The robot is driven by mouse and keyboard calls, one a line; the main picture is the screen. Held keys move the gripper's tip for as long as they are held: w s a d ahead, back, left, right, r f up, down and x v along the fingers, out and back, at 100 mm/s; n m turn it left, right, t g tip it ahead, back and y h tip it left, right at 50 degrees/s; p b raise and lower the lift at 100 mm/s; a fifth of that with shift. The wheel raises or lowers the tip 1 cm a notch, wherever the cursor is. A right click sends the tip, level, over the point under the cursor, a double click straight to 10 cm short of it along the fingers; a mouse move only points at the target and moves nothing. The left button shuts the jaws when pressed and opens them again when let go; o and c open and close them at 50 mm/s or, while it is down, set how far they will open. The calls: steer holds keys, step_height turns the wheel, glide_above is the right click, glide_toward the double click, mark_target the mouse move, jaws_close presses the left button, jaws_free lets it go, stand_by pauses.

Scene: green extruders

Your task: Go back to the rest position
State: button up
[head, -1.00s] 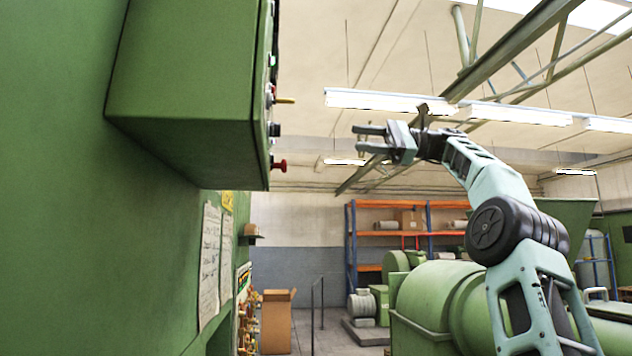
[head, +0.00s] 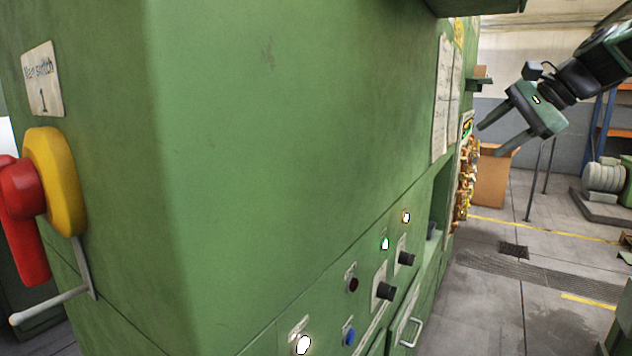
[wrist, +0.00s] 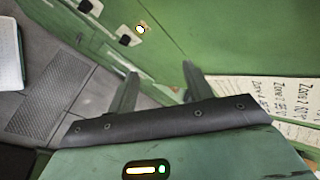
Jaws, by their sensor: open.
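My gripper (head: 490,138) is at the upper right of the head view, its two fingers apart and empty, pointing left toward the green machine (head: 290,130). In the wrist view my gripper (wrist: 160,85) shows both fingers spread with nothing between them. Beyond them are the machine's green panel (wrist: 225,40) and paper sheets with handwritten zone notes (wrist: 265,95). I cannot tell the exact gap between the fingertips and the panel.
A red and yellow main switch (head: 50,185) sticks out at the left. Lit lamps and black knobs (head: 386,291) line the lower panel. A brown box (head: 494,180) stands behind my gripper. The floor (head: 480,310) at the lower right looks clear.

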steer(key=s+a+f+n+g+h, duration=0.15)
steer(key=s+f, duration=0.25)
steer(key=f, duration=0.4)
steer(key=s+a+f+n+g+h, duration=0.1)
steer(key=s+a+f+n+h, duration=0.15)
steer(key=s+f, duration=0.35)
steer(key=s+a+f+n+g+h, duration=0.2)
steer(key=s+f+n, duration=0.7)
steer(key=s+f, duration=0.5)
steer(key=s+a+f+n+g+b, duration=0.1)
steer(key=s+a+n+b, duration=0.1)
steer(key=s+a+n, duration=0.2)
steer(key=s+a+f+n+g+b, duration=0.1)
steer(key=s+a+f+n+b, duration=0.1)
steer(key=s+a, duration=0.8)
steer(key=a+n+b, duration=0.1)
steer(key=a+n, duration=0.1)
steer(key=a, duration=0.2)
steer(key=shift+s+f+b, duration=0.2)
steer(key=shift+f+b, duration=0.05)
steer(key=shift+b, duration=0.1)
